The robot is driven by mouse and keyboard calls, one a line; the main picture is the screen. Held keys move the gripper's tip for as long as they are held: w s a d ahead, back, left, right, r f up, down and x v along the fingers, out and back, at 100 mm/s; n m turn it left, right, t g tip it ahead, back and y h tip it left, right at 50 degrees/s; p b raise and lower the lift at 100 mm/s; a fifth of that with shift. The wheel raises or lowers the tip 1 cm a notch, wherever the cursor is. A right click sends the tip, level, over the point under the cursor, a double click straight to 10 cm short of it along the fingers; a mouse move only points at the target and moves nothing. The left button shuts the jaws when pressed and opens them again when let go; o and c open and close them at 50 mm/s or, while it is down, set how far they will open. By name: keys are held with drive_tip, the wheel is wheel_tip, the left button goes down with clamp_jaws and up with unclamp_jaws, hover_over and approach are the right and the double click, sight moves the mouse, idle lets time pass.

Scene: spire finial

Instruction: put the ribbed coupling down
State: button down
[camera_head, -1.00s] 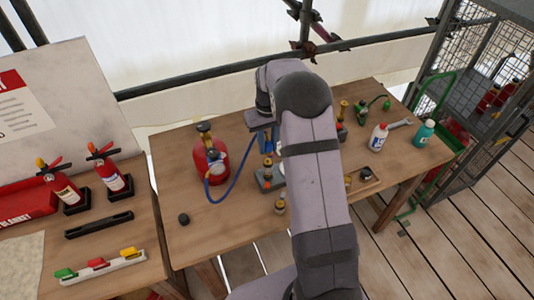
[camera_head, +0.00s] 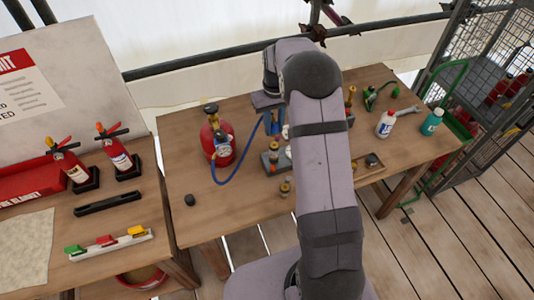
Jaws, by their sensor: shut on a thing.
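My gripper (camera_head: 268,103) is over the back middle of the wooden table (camera_head: 225,190), partly hidden behind my arm. It is shut, but its fingertips and the ribbed coupling in it cannot be made out clearly. A blue part shows just below it, near the end of a blue hose (camera_head: 242,165). A grey block (camera_head: 270,168) with small brass and orange fittings stands in front of the gripper. I cannot tell how high the gripper is above the table.
A red gas cylinder (camera_head: 211,128) with a gauge stands left of the gripper. A small brass fitting (camera_head: 285,190) and a black knob (camera_head: 190,199) are near the front edge. White (camera_head: 385,124) and teal (camera_head: 431,122) bottles stand at right. The table's front left is mostly clear.

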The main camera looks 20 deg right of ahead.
drive_tip(key=shift+w+a+f, duration=0.1)
drive_tip(key=shift+a+f, duration=0.2)
drive_tip(key=shift+a, duration=0.15)
drive_tip(key=w+a+r+n+b, duration=0.1)
drive_tip(key=w+a+r+b, duration=0.15)
drive_tip(key=a, duration=0.25)
drive_tip(key=m+b, duration=0.1)
drive_tip(key=b, duration=0.3)
hover_over(255, 206)
drive_tip(key=shift+f, duration=5.45)
drive_tip(key=shift+f+p, duration=1.05)
drive_tip(key=shift+f, duration=3.6)
drive_tip(key=shift+f, duration=0.1)
